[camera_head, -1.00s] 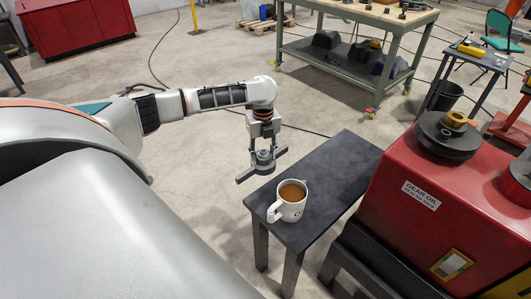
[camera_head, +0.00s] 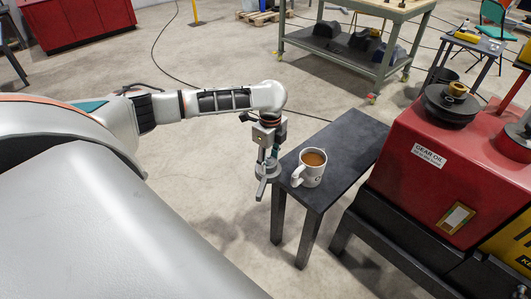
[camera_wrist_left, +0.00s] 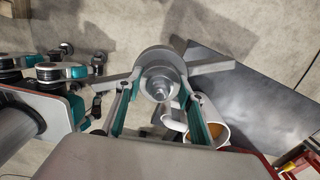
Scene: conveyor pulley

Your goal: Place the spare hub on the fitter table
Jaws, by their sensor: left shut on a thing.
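The spare hub, a grey metal piece with arms spreading from a round centre, hangs in my left gripper (camera_head: 268,155). The hub (camera_head: 266,173) is in the air beside the left edge of a small dark table (camera_head: 345,145), apparently the fitter table. In the left wrist view the hub (camera_wrist_left: 159,82) sits between the two teal-lined fingers, which are shut on it. The dark table also shows there (camera_wrist_left: 255,85), to the right of the hub. I cannot tell the exact gap between hub and table edge. My right gripper is not in view.
A white mug of brown drink (camera_head: 311,174) stands on the dark table, close to the hub. The far part of the tabletop is clear. A red gear oil machine (camera_head: 425,180) stands right of the table. A workbench (camera_head: 380,15) stands behind.

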